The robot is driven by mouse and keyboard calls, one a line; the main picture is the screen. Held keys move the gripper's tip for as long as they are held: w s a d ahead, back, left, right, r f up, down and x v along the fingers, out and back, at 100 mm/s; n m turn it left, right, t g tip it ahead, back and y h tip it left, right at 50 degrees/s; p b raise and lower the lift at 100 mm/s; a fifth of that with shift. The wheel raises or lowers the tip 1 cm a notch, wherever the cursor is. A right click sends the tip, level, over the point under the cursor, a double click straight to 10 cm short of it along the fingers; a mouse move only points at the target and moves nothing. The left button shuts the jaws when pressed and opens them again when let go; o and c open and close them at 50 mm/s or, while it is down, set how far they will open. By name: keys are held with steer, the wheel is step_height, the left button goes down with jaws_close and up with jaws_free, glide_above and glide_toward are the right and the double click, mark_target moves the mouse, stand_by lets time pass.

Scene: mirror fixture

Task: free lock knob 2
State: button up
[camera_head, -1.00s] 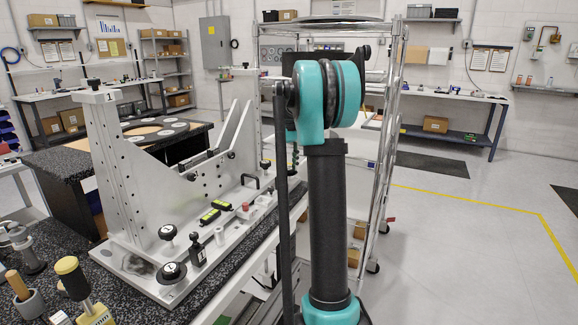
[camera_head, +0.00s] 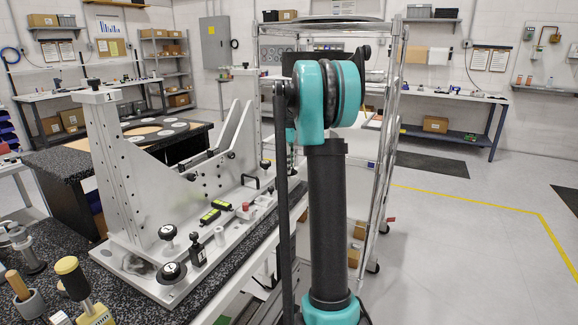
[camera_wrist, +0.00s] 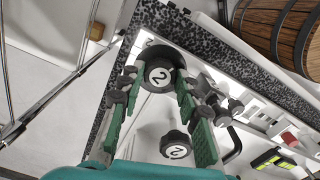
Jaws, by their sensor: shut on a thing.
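In the wrist view, a large round black knob (camera_wrist: 158,75) with a white face marked 2 sits at the end of the pale metal fixture plate. My gripper (camera_wrist: 158,80), with green-padded fingers, is shut on it, one finger on each side. A smaller black knob (camera_wrist: 175,146), also marked 2, stands nearer the camera, between the fingers lower in the picture and apart from the hold. In the head view, the fixture (camera_head: 115,170) stands on the bench, its near post marked 1.
A black bent handle (camera_wrist: 233,140), a red button (camera_wrist: 289,138) and a yellow-green block (camera_wrist: 273,160) lie right of my fingers. The speckled bench edge (camera_wrist: 115,105) runs left of them. A wire rack (camera_head: 394,130) stands just behind my arm in the head view.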

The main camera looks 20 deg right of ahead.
steer(key=shift+n, duration=0.4)
steer(key=o, duration=1.2)
steer(key=shift+c, duration=0.2)
step_height(320, 180, up, 12)
